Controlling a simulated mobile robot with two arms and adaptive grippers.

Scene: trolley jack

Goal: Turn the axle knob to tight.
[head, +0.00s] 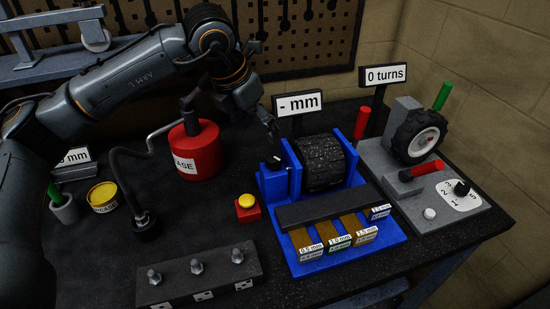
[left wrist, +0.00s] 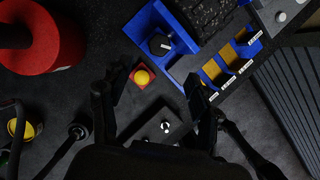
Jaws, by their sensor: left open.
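The axle knob (head: 275,163) is a black dial with a pale pointer line. It sits on the left block of the blue stand (head: 385,250), beside the dark ribbed wheel (head: 323,162). The left wrist view shows the knob (left wrist: 160,45) from above, ahead of my fingertips. My left gripper (head: 272,132) is open and empty, above and behind the knob in the head view. Its two fingers (left wrist: 155,84) are spread wide in the left wrist view, apart from the knob. My right gripper is in neither view.
A yellow button on a red base (head: 247,206) stands left of the blue stand. A red grease can (head: 195,150) stands farther left. A dark block with bolts (head: 200,277) lies in front. A "- mm" sign (head: 298,103) stands behind the stand, and a grey wheel rig (head: 415,165) stands right.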

